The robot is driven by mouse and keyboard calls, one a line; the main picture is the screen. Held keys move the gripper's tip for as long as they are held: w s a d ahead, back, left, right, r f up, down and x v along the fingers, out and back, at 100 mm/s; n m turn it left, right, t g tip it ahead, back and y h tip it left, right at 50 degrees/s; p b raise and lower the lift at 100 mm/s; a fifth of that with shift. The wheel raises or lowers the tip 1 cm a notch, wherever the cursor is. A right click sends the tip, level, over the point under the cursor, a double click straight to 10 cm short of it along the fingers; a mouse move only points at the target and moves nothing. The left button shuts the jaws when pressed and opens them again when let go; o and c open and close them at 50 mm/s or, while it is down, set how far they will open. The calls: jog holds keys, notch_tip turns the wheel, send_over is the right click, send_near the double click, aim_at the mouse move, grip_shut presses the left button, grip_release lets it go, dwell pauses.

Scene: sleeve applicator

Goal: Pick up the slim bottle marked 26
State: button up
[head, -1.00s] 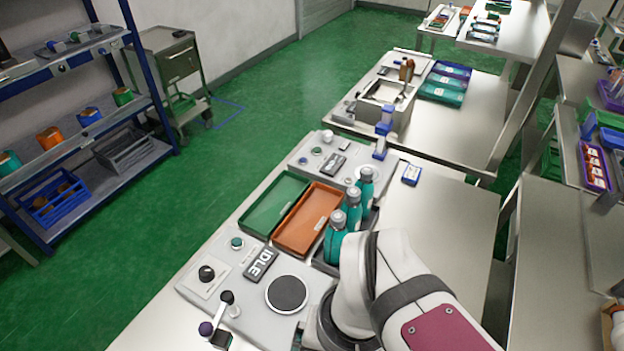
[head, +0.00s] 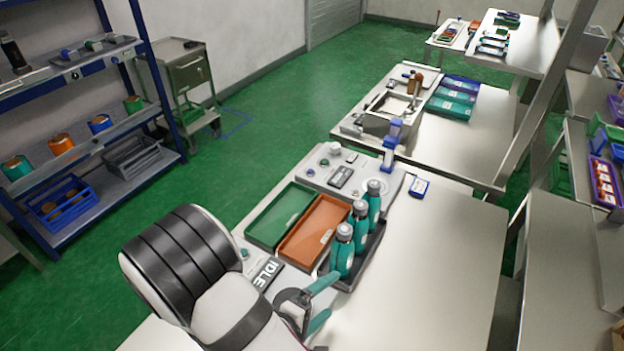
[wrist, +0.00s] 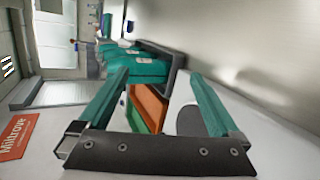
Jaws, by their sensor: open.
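Three slim teal bottles with grey caps stand upright in a row in a dark tray (head: 349,284): a near one (head: 342,254), a middle one (head: 359,227) and a far one (head: 374,202). I cannot read a number on any of them, so which is marked 26 is unclear. My gripper (head: 328,299) has teal fingers and is open and empty, just on the near side of the tray, apart from the bottles. In the wrist view, the bottles (wrist: 140,68) appear beyond and between the spread fingers (wrist: 159,80), seen sideways and overlapping.
A green tray (head: 279,213) and an orange tray (head: 314,228) lie left of the bottles. A panel marked IDLE (head: 267,273) is near my arm. The bench top (head: 440,255) right of the bottles is clear.

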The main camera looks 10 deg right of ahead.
aim_at(339, 258)
jog(key=w+d+n+t, duration=0.2)
jog(key=w+n, duration=0.1)
jog(key=n, duration=0.3)
jog(key=w+d+n+t, duration=0.2)
jog(key=w+n+t, duration=0.1)
jog(key=n, duration=0.4)
jog(key=w+d+n+t, duration=0.2)
jog(key=w+d+n, duration=0.1)
jog(key=n, duration=0.4)
jog(key=shift+w+t, duration=0.4)
jog(key=shift+w, duration=0.3)
grip_shut()
